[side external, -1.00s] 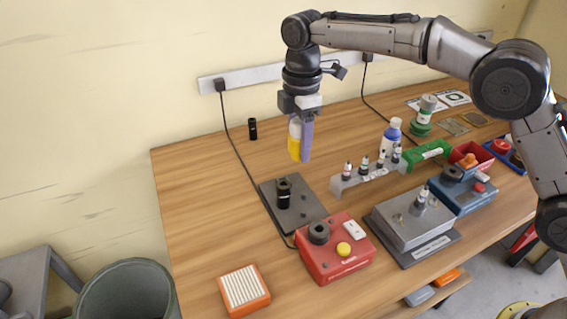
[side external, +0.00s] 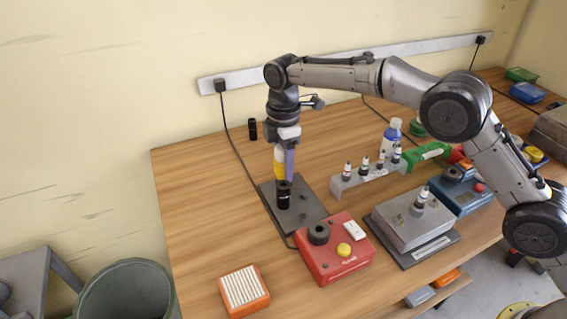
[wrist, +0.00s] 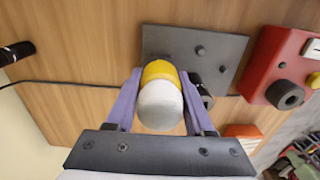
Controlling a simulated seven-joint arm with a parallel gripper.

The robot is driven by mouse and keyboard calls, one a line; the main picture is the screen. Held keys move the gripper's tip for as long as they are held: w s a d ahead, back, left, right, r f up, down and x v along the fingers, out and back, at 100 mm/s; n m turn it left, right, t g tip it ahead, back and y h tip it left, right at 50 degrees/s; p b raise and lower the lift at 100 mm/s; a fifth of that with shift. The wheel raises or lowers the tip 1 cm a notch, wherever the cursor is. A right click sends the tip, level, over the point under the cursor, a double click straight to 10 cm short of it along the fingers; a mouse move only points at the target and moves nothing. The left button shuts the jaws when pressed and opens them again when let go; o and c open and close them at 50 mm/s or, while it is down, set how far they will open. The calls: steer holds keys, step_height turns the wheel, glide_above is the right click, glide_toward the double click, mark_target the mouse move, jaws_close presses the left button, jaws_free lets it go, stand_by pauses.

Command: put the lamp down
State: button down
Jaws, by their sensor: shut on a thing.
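The lamp (side external: 279,168), yellow with a white rounded end, is held upright between the purple fingers of my gripper (side external: 286,166). In the wrist view the lamp's white end (wrist: 160,104) faces the camera, with a finger on each side. The lamp's lower part is hidden there. It hangs over the dark plate (side external: 305,211), beside or just above the black cylinder (side external: 284,197) standing on it. I cannot tell whether they touch. In the wrist view the cylinder (wrist: 203,92) is partly hidden behind the right finger.
A red box (side external: 335,262) with a black ring and yellow button stands in front of the plate. A grey rack (side external: 366,178) with several small bottles is to the right. A black cylinder (side external: 252,129) stands at the back. The table left of the plate is clear.

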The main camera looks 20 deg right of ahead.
steer(key=shift+f, duration=0.2)
steer(key=shift+f, duration=0.25)
steer(key=shift+c, duration=1.4)
jaws_free()
steer(key=shift+r, duration=0.1)
step_height(320, 180, up, 12)
steer(key=shift+f, duration=0.15)
steer(key=shift+r, duration=0.5)
